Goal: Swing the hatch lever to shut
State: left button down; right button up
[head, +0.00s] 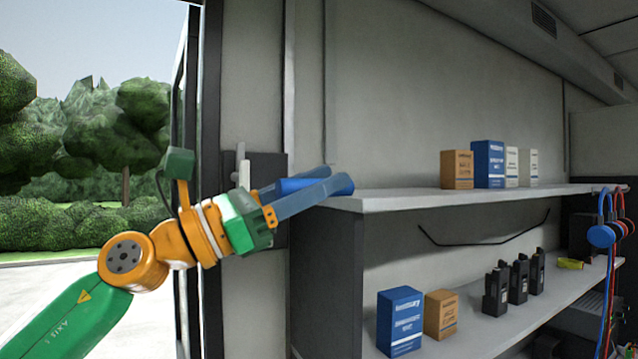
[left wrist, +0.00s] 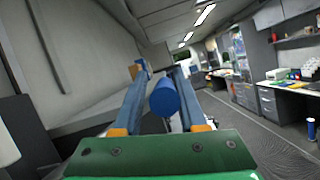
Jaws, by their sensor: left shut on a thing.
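My left gripper (head: 328,183) reaches in from the left, in front of the dark panel (head: 270,163) on the wall beside the doorway. Its fingers are shut on a blue cylindrical grip (head: 284,187), which I take to be the hatch lever's handle. In the left wrist view the round blue grip (left wrist: 164,99) sits between the two fingers (left wrist: 162,78). The lever's pivot and the rest of its arm are hidden behind my gripper, so I cannot tell its exact angle. My right gripper is not in view.
A shelf (head: 400,199) starts right beside the fingertips and carries several boxes (head: 488,163). Black radios (head: 518,280) and two boxes stand on the lower shelf. A pale upright handle (head: 241,165) shows by the open doorway at left. The aisle floor (left wrist: 235,125) is clear.

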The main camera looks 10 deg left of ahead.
pick_arm(q)
jog(key=shift+w+d+f, duration=0.1)
jog(key=shift+d+f, duration=0.05)
jog(key=shift+f, duration=0.25)
